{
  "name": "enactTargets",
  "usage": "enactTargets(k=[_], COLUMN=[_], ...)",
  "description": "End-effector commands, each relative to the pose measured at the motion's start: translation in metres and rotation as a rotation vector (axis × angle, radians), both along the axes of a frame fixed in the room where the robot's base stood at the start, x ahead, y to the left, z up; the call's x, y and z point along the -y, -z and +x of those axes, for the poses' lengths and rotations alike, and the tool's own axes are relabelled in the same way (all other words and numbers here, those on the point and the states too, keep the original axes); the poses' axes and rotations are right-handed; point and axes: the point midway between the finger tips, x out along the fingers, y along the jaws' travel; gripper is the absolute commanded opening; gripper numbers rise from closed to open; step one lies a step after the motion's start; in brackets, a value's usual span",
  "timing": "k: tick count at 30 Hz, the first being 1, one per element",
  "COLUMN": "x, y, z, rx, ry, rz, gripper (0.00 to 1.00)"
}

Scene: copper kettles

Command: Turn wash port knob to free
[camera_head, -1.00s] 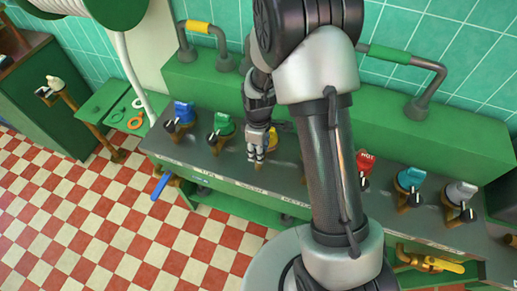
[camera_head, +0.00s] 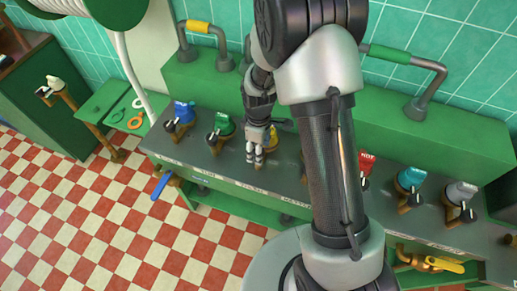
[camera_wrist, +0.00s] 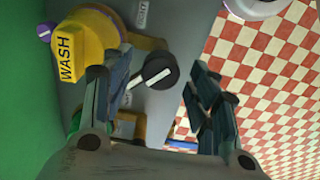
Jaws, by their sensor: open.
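The yellow fitting marked WASH (camera_wrist: 88,45) fills the upper left of the wrist view. Beside it is a small black knob (camera_wrist: 163,72) with a white pointer line, lying between my open fingers. In the wrist view my gripper (camera_wrist: 157,66) has one finger on each side of this knob; I cannot tell whether either touches it. In the head view my gripper (camera_head: 255,156) is over the grey bench, next to the yellow fitting (camera_head: 272,140), which is partly hidden. The black knob is not clearly visible there.
Blue (camera_head: 184,113) and green (camera_head: 223,124) fittings stand left of my gripper. Red (camera_head: 366,165), teal (camera_head: 410,180) and grey (camera_head: 460,193) ones stand right. A green backboard (camera_head: 210,83) rises behind. The checkered floor (camera_head: 100,220) is open in front.

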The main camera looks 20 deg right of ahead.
Motion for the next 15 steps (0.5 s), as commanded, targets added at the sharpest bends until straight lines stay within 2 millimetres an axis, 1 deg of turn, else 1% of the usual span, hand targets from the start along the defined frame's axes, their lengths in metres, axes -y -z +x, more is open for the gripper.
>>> enactTargets(k=[9,12,15], x=[0.000,0.000,0.000], y=[-0.066,-0.085,-0.099], z=[0.001,0.001,0.001], rx=[0.005,0.005,0.004], ry=[0.000,0.000,0.000], rz=[0.000,0.000,0.000], gripper=[0.54,0.54,0.54])
